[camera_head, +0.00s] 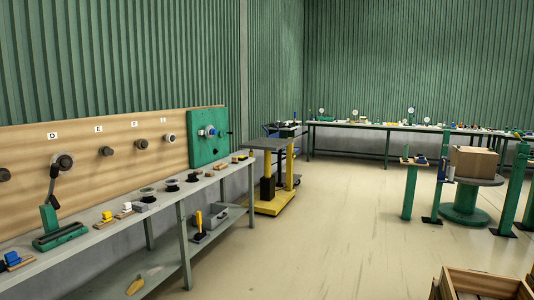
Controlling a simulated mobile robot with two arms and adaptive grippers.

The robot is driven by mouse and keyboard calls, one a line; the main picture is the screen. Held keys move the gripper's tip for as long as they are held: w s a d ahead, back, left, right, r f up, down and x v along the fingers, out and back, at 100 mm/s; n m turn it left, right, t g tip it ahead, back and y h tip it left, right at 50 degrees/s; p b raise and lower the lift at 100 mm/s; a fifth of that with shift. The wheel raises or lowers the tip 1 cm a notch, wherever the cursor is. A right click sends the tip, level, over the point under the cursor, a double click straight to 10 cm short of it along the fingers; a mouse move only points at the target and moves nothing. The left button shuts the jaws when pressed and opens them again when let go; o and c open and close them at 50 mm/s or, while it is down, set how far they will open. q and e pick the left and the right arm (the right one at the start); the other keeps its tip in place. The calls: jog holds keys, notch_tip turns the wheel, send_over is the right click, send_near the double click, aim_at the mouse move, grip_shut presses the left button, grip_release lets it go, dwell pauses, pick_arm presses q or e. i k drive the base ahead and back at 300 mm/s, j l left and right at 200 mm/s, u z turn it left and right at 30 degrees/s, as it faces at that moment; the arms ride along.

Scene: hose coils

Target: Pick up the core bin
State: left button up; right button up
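I cannot tell for certain which thing is the core bin. An open wooden crate (490,283) stands at the bottom right, partly cut off by the picture's edge; its contents are mostly hidden. A brown box (474,162) sits on a green spool-shaped stand (465,203) at the right. A small black container (267,189) stands on the yellow base of a cart near the middle. Neither of my grippers is in view.
A grey workbench (150,222) with several small fittings and a lever press runs along the left wall. A yellow cart (275,203) stands past its end. Green posts (410,190) stand at the right. A long table (350,127) lines the back. The middle floor is clear.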

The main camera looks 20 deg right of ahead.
aim_at(212, 215)
jog(key=i+z, duration=0.25)
jog(key=i, duration=1.1)
jog(key=i+z, duration=0.1)
jog(key=i, duration=0.8)
jog(key=i+j, duration=0.1)
jog(key=i, duration=0.75)
jog(key=i+j, duration=0.1)
jog(key=i, duration=0.8)
jog(key=i+j+z, duration=0.1)
jog(key=i, duration=0.8)
